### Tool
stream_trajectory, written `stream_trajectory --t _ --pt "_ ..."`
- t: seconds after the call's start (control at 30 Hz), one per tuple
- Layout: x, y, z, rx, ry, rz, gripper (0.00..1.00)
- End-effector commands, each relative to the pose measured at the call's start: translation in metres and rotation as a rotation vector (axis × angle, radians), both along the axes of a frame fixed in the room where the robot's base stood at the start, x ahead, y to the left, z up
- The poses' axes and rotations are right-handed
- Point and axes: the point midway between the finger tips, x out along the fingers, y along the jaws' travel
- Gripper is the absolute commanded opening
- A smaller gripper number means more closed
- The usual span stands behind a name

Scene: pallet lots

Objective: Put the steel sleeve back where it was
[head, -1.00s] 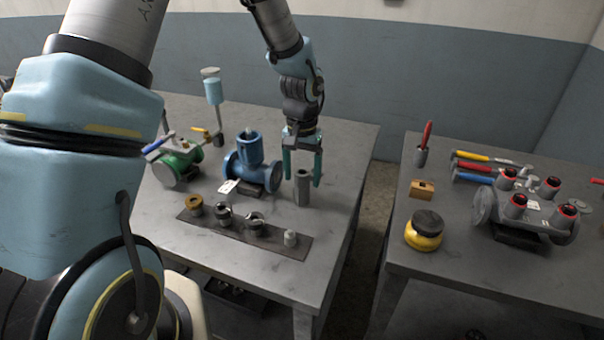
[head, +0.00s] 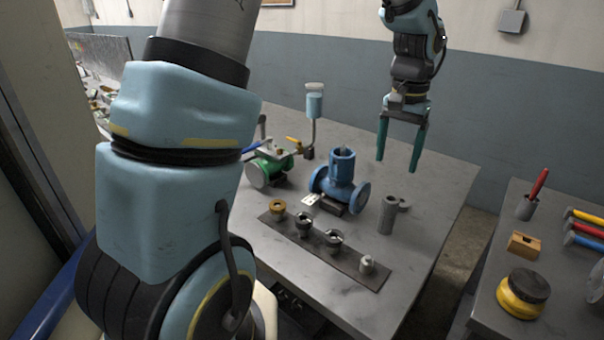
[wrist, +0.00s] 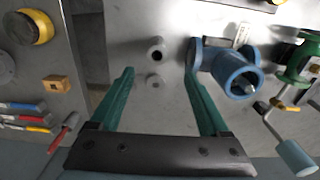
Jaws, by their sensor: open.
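The steel sleeve, which I take to be the grey hollow cylinder (head: 387,217), stands upright on the grey table, right of the blue valve. In the wrist view the sleeve (wrist: 156,46) shows its dark bore. A small flat round grey piece (head: 404,205) lies just behind it, and also shows in the wrist view (wrist: 154,81). My gripper (head: 397,165) is open and empty, its green fingers above and behind the sleeve, apart from it.
A dark strip (head: 355,275) in front holds several small fittings. The blue valve (head: 340,185) and green valve (head: 268,170) stand to the left. A second table at right bears a yellow pot (head: 520,298), a wooden block (head: 523,245) and tools.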

Motion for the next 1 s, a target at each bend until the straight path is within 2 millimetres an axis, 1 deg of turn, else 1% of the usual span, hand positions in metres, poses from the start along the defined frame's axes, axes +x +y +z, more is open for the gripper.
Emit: stream_trajectory --t 0.07,0.17,0.2,0.27,0.3,0.4,0.43,0.5,0.6,1.0 --pt "0.008 0.031 -0.002 0.0 -0.009 0.057 0.79" --pt "0.016 0.098 -0.008 -0.011 -0.032 0.183 0.79" --pt "0.016 0.13 -0.011 -0.016 -0.042 0.244 0.79" --pt "0.01 0.175 -0.016 -0.026 -0.06 0.338 0.79" --pt "0.004 0.202 -0.019 -0.032 -0.072 0.397 0.79" --pt "-0.017 0.256 -0.027 -0.046 -0.098 0.526 0.79" --pt "-0.022 0.267 -0.029 -0.05 -0.106 0.556 0.79" --pt "-0.033 0.285 -0.032 -0.056 -0.117 0.607 0.79" --pt "-0.041 0.295 -0.034 -0.059 -0.125 0.639 0.79" --pt "-0.041 0.295 -0.035 -0.059 -0.125 0.638 0.79"
